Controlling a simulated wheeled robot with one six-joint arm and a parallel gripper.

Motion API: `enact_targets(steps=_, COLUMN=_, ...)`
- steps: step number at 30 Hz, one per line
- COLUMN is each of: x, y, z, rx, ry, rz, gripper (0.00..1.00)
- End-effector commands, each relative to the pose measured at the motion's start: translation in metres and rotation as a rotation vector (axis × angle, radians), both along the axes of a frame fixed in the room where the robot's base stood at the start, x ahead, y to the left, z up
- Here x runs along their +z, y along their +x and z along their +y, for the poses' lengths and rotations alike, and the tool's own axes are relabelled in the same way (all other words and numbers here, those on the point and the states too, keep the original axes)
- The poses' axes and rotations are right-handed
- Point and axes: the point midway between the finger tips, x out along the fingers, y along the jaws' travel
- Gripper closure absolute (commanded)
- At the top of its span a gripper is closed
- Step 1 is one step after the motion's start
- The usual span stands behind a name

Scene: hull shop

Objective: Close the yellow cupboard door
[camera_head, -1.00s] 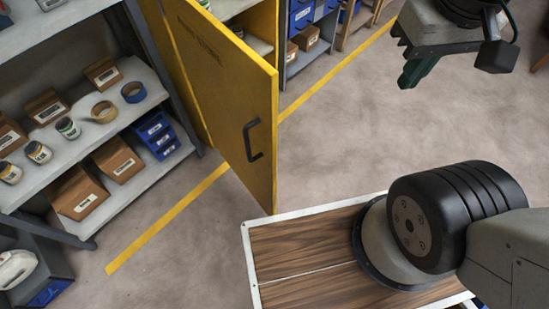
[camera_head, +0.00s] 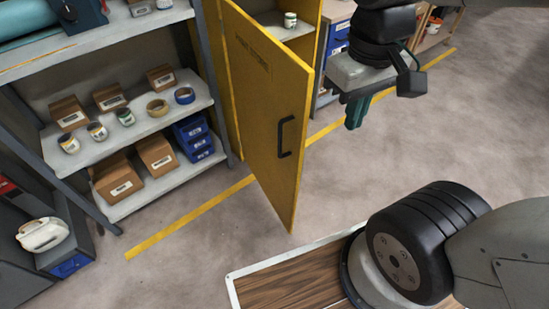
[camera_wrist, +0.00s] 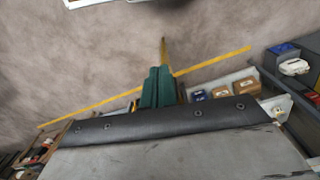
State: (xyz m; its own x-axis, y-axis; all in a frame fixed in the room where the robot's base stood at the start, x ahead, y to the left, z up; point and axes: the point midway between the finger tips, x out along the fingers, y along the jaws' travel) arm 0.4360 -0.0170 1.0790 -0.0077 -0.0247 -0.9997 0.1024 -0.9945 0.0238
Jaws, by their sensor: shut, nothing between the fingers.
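The yellow cupboard door (camera_head: 262,110) stands open in the head view, swung out toward me with its black handle (camera_head: 285,137) on the face I see. Behind it, the yellow cupboard (camera_head: 300,40) shows a shelf with a small can (camera_head: 290,20). My gripper (camera_head: 354,115) is to the right of the door's free edge, apart from it in the picture, with its green fingers pointing down. In the wrist view the gripper (camera_wrist: 158,75) is shut and empty; a thin yellow strip beyond its tips may be the door seen edge-on.
Grey shelving (camera_head: 160,118) with boxes, tapes and blue bins stands left of the door. A yellow line (camera_head: 190,216) crosses the floor. My wood-topped base lies in front. The floor (camera_head: 480,130) at right is clear.

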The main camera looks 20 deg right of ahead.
Motion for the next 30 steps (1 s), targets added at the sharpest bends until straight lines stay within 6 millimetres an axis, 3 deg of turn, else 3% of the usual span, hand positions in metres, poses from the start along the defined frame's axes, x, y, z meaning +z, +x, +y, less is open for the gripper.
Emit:
enact_targets(steps=14, x=-0.103, y=0.083, z=0.052, rx=0.537, ry=-0.302, rz=0.382, gripper=1.0)
enact_targets(steps=24, x=-0.211, y=0.142, z=0.099, rx=1.055, ry=-0.555, rz=0.551, gripper=1.0)
enact_targets(steps=30, x=-0.261, y=0.172, z=0.12, rx=1.329, ry=-0.653, rz=0.588, gripper=1.0)
